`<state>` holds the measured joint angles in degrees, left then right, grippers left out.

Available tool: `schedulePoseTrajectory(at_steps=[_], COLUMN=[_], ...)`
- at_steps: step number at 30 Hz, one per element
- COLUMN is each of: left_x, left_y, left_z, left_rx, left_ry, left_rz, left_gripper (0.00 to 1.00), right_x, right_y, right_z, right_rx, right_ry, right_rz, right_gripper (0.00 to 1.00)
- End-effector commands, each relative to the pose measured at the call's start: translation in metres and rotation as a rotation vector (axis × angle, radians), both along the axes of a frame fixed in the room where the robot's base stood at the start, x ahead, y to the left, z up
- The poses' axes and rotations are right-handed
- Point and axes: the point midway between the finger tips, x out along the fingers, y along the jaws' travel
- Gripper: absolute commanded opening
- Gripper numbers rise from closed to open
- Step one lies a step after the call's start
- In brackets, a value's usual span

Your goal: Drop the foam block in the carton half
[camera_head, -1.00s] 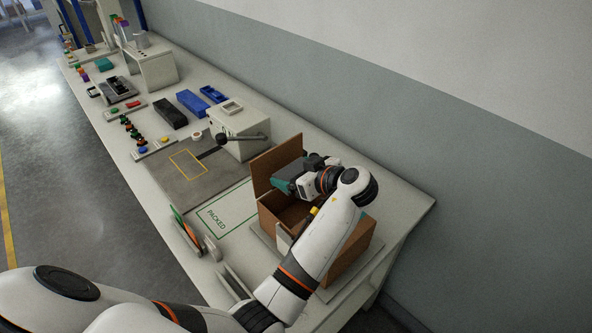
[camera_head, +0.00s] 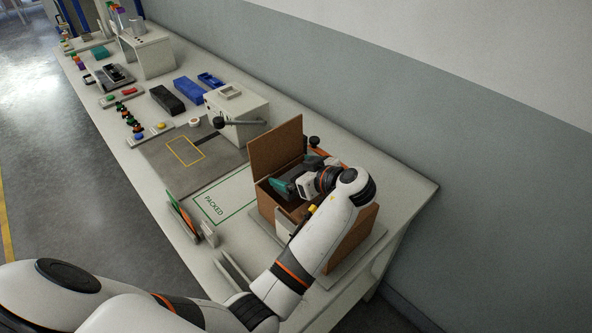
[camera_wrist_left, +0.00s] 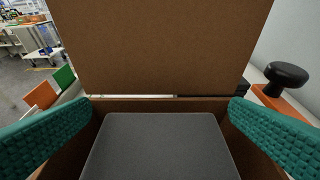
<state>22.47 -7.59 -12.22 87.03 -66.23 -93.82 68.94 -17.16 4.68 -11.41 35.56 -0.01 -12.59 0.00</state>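The brown carton (camera_head: 262,200) stands at the near right of the bench with its flap (camera_head: 276,146) raised upright. My left gripper (camera_head: 290,187) reaches into the top of the carton; its teal fingers are spread wide. In the left wrist view the fingers (camera_wrist_left: 160,130) stand at either side. The dark grey foam block (camera_wrist_left: 160,150) lies between and below them, inside the carton walls, with a gap between it and each finger. In the head view the block is hidden behind my gripper and the carton walls. My right gripper is not in view.
A black knob (camera_head: 314,142) on an orange base (camera_wrist_left: 280,103) stands just behind the carton. Upright panels (camera_head: 185,222) stand left of it. The PACKED area (camera_head: 222,197) is clear. A pale machine with a lever (camera_head: 238,118) stands further back.

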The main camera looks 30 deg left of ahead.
Motion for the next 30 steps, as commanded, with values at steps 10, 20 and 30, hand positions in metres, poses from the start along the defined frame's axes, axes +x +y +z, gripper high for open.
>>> schedulePoseTrajectory(at_steps=[10, 20, 30], left_x=[0.001, 0.001, 0.000], left_y=[0.000, 0.000, 0.000], left_z=[0.010, 0.071, 0.100], left_rx=[-0.001, -0.002, -0.001], left_ry=[-0.004, -0.006, 0.000], left_rz=[0.000, 0.000, -0.001], left_gripper=[1.00, 1.00, 1.00], right_x=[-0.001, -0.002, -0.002], right_y=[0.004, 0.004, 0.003], right_z=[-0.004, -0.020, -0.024], right_rx=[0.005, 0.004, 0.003], right_ry=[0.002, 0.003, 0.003], right_rz=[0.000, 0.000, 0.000], right_gripper=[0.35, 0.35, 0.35])
